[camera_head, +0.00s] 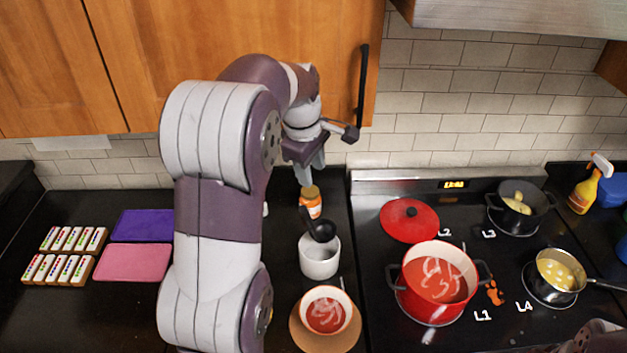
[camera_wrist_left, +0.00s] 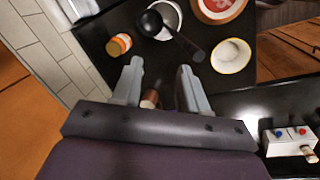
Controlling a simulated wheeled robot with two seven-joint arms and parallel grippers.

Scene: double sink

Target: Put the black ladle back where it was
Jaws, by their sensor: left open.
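The black ladle (camera_head: 322,231) is at the mouth of a white canister (camera_head: 318,262) on the dark counter. Its bowl sits at the rim and its handle slants up towards the back left. In the left wrist view the ladle (camera_wrist_left: 151,22) shows beyond my fingertips, with its handle running down to the right. My left gripper (camera_head: 311,178) is open and empty, pointing down behind the canister, above and near an orange jar (camera_head: 311,202). In the left wrist view my left gripper (camera_wrist_left: 160,70) has nothing between its fingers. My right gripper is out of view.
A bowl of red soup (camera_head: 325,314) stands on a brown plate in front of the canister. A red pot (camera_head: 437,284), its red lid (camera_head: 409,220) and two other pots occupy the stove at right. Purple and pink boards (camera_head: 133,262) and spice racks lie at left.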

